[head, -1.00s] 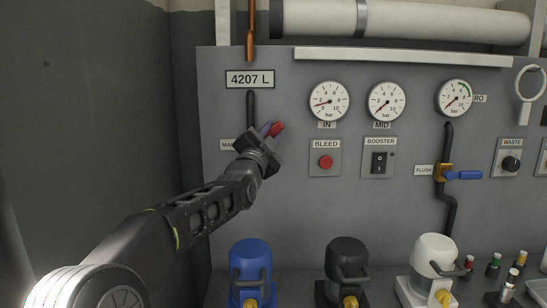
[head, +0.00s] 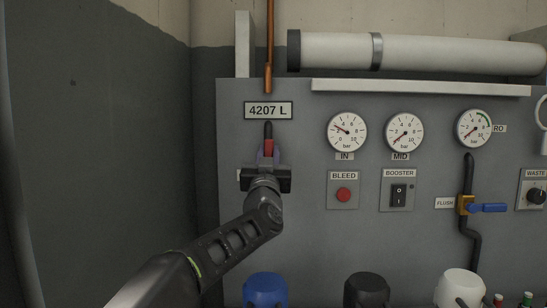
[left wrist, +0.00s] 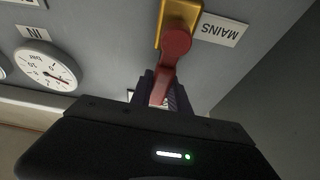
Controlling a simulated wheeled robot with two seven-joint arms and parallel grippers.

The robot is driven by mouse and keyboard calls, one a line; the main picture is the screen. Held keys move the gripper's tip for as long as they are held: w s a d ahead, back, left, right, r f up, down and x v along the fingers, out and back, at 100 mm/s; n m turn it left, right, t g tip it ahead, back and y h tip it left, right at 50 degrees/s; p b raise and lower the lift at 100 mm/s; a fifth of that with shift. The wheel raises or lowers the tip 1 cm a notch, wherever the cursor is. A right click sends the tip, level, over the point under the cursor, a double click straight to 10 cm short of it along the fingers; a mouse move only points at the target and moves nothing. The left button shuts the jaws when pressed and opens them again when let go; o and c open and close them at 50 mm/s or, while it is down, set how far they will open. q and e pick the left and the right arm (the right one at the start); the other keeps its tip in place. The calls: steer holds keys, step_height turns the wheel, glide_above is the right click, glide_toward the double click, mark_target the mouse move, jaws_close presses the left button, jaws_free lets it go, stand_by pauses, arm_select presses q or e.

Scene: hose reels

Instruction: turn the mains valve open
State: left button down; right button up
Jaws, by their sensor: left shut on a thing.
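The mains valve has a red lever (head: 268,147), which stands upright in line with the dark pipe above it on the grey panel. In the left wrist view the red lever (left wrist: 174,62) extends from a yellow valve body (left wrist: 180,11) next to the MAINS label (left wrist: 221,29). My left gripper (head: 268,157) is shut on the lever, with its fingers on both sides of it. The gripper hides the valve body in the head view. The IN gauge (head: 347,132) needle points to the upper left. My right gripper is not in view.
The BLEED button (head: 343,194) and BOOSTER switch (head: 398,194) sit right of my left gripper. The FLUSH valve's blue lever (head: 489,208) lies horizontal. A blue reel unit (head: 265,288) and a black one (head: 367,289) stand below. The wall at left is clear.

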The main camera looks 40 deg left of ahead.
arm_select(q)
steer(key=shift+s+a+f+n+g+y, duration=0.1)
steer(key=shift+a+n+g+y, duration=0.15)
steer(key=shift+n, duration=0.25)
steer(key=c, duration=1.2)
jaws_free()
steer(key=shift+c, duration=0.2)
steer(key=shift+d, duration=0.1)
steer(key=b+v, duration=0.1)
steer(key=v, duration=0.6)
steer(key=shift+s+d, duration=0.15)
steer(key=shift+s, duration=0.2)
steer(key=shift+f, duration=0.1)
